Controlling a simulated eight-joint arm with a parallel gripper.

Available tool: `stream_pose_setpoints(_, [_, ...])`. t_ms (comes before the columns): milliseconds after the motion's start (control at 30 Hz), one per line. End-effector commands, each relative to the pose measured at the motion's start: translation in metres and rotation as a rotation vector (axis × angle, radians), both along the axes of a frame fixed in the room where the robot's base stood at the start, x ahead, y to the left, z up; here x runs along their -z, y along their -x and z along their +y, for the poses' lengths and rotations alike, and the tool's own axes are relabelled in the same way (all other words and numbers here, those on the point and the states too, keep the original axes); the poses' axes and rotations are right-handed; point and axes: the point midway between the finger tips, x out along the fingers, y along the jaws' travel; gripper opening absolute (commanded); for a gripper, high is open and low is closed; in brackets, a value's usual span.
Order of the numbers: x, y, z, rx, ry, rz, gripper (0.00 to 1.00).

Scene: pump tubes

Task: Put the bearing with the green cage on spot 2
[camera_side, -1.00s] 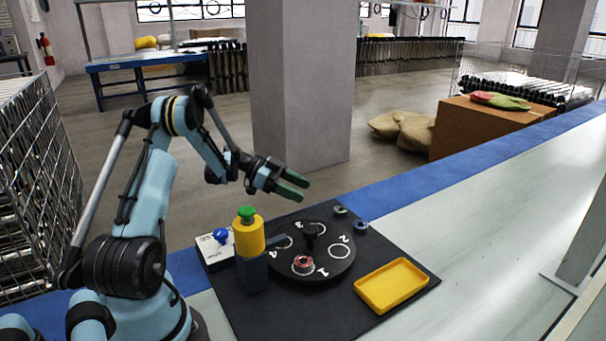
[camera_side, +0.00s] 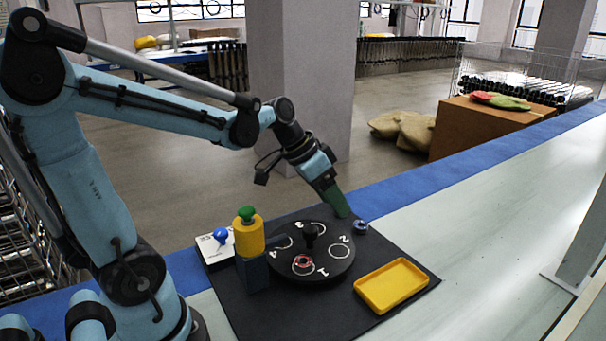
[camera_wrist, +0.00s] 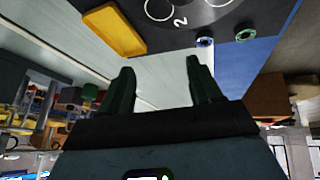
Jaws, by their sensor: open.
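The bearing with the green cage (camera_wrist: 245,33) lies on the black base board, beside a blue-caged bearing (camera_wrist: 205,41), in the wrist view. In the side view my gripper (camera_side: 342,213) hides the green one, while the blue-caged bearing (camera_side: 361,227) shows just right of the fingertips. My gripper also shows in the wrist view (camera_wrist: 160,68), fingers apart with nothing between them. Spot 2 (camera_side: 340,251) is an empty white ring on the black round turntable (camera_side: 317,274). A red-caged bearing (camera_side: 303,263) sits at spot 1.
A yellow tray (camera_side: 392,285) lies empty at the board's right. A yellow cylinder with a green knob (camera_side: 248,236) stands on a dark post at the turntable's left edge. A white box with a blue knob (camera_side: 220,237) is behind it. A dark knob (camera_side: 311,234) rises from the turntable.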

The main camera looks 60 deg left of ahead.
Motion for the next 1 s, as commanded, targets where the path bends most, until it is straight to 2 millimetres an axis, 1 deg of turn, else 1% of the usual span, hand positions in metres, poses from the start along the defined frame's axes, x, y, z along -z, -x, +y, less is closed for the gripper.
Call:
stream_pose_setpoints(33, [-0.001,0.012,-0.012,-0.019,-0.024,0.001,0.64])
stream_pose_setpoints(200, [-0.002,0.042,-0.032,-0.112,-0.097,-0.027,0.64])
stream_pose_setpoints(300, [0.0,0.057,-0.04,-0.156,-0.126,-0.059,0.64])
stream_pose_setpoints(400, [0.002,0.067,-0.045,-0.187,-0.142,-0.092,0.64])
stream_pose_setpoints(500, [0.003,0.072,-0.047,-0.208,-0.149,-0.116,0.64])
stream_pose_setpoints(567, [0.004,0.074,-0.048,-0.215,-0.151,-0.124,0.69])
stream_pose_setpoints(1000, [0.004,0.075,-0.048,-0.221,-0.152,-0.129,0.69])
